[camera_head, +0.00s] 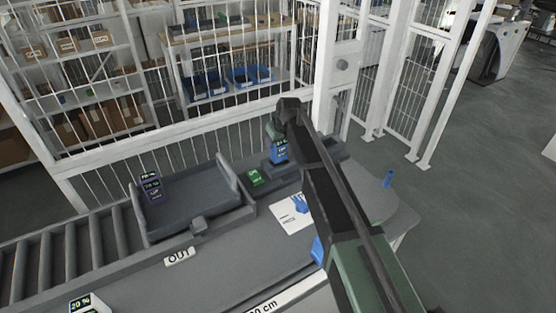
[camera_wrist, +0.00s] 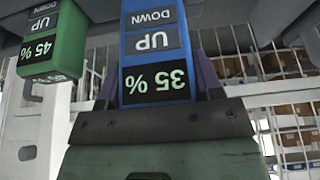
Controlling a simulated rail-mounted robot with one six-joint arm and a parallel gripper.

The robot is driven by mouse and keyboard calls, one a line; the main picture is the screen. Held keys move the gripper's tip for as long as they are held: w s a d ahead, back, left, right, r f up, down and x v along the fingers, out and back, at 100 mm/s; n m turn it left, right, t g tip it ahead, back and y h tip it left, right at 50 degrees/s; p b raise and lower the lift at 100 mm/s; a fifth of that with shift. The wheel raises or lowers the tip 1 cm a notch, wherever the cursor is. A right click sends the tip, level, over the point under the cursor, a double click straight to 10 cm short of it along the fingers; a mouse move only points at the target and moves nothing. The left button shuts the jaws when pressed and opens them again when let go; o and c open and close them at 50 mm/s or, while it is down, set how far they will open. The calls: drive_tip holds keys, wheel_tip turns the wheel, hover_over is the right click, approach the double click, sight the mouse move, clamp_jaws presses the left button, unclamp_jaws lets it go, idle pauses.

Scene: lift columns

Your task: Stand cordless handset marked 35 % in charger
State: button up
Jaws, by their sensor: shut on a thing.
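The blue handset marked 35 % (camera_wrist: 157,80) is between the jaws of my gripper (camera_wrist: 160,110) in the wrist view, its display upside down there. In the head view the blue handset (camera_head: 280,151) stands roughly upright below my gripper (camera_head: 277,132), over a dark grey block (camera_head: 330,150) that looks like the charger. I cannot tell whether its foot is seated. A green handset marked 45 % (camera_wrist: 52,50) is beside it in the wrist view, apart from it. A green thing (camera_head: 257,177) at the block's left in the head view may be the same handset.
A grey tray (camera_head: 195,211) at the left holds a dark handset (camera_head: 151,186). An "OUT" label (camera_head: 180,256) lies in front. A white card (camera_head: 293,217) with a blue thing lies on the counter. A white fence (camera_head: 190,134) runs behind. A small blue post (camera_head: 388,179) stands at right.

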sight(278, 150)
drive_tip(key=shift+f+b, duration=2.4)
drive_tip(key=shift+b, duration=0.05)
drive_tip(key=o, duration=1)
drive_tip(key=shift+r, duration=0.1)
drive_tip(key=shift+o, duration=0.2)
drive_tip(key=p+v, duration=1.2)
drive_tip(key=v, duration=0.1)
drive_tip(key=s+d+m+g, duration=0.1)
drive_tip(key=s+d+m, duration=0.1)
drive_tip(key=s+d, duration=0.4)
drive_tip(key=s+d+f+m+g+h, duration=0.1)
drive_tip(key=s+d, duration=0.6)
drive_tip(key=s, duration=0.7)
drive_tip(key=s+d+m+g+h, duration=0.1)
drive_tip(key=s+d+m, duration=0.2)
drive_tip(key=s+d, duration=0.4)
drive_tip(key=s, duration=0.3)
drive_tip(key=shift+d+f+m+g, duration=0.25)
drive_tip(key=shift+f+m+g, duration=0.05)
drive_tip(key=shift+m, duration=0.1)
